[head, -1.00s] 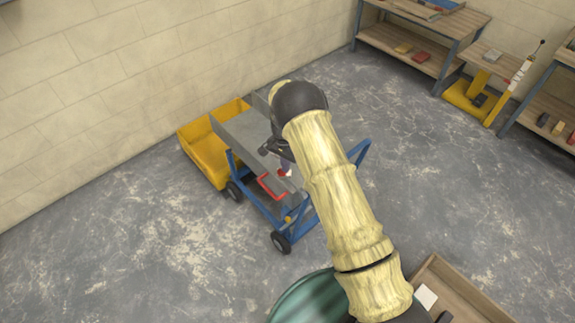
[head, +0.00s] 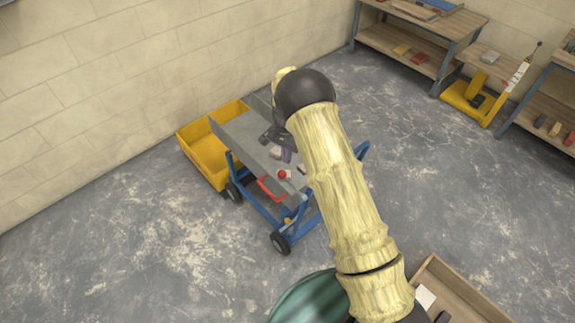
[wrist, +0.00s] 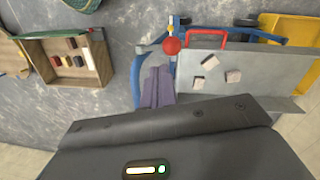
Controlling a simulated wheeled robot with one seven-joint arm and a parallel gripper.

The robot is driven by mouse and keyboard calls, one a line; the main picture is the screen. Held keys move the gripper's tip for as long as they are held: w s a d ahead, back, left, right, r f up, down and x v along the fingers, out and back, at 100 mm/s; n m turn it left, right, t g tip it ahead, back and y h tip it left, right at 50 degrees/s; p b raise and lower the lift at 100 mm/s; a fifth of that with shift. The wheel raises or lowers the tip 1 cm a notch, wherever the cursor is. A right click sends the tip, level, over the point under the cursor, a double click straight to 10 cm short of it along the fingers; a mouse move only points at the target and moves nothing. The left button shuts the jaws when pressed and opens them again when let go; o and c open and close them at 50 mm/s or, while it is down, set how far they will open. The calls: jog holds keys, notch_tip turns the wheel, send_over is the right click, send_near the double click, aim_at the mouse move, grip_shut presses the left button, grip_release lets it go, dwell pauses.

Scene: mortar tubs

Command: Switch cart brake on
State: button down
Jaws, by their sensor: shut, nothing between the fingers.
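The cart has a blue frame (head: 265,211) and a grey deck (head: 234,130); the deck also shows in the wrist view (wrist: 270,68). A red ball knob (wrist: 172,46) is at the deck's edge, and it also shows in the head view (head: 282,174). A red bar handle (wrist: 207,34) is beside it, at the cart's end in the head view (head: 271,189). My gripper (wrist: 158,72) is shut and empty, with its purple-grey fingers beside the deck and near the knob; contact cannot be told. In the head view my arm partly covers the cart.
A yellow bin (head: 204,160) stands between cart and wall. Pale blocks (wrist: 210,62) lie on the deck. A wooden tray (wrist: 38,82) and a green tub (head: 300,300) are nearer me. Shelves and a yellow pallet truck (head: 468,98) stand at back right. The left floor is clear.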

notch_tip(320, 180, up, 5)
jog(key=w+a+b, duration=0.1)
jog(key=w, duration=0.2)
jog(key=shift+a+r, duration=0.2)
jog(key=shift+a, duration=0.2)
jog(key=s+d+r+n+t, duration=0.2)
jog(key=s+d+r, duration=0.7)
jog(key=d, duration=0.2)
jog(key=s+d+r+n+t, duration=0.1)
jog(key=s+d, duration=0.3)
jog(key=s, duration=0.5)
jog(key=s+d+r+n+t, duration=0.1)
jog(key=s+d+r+n, duration=0.1)
jog(key=s, duration=0.8)
jog(key=shift+s+d+n, duration=0.2)
jog(key=shift+d+n, duration=0.65)
jog(key=shift+n, duration=0.15)
jog(key=shift+r, duration=0.1)
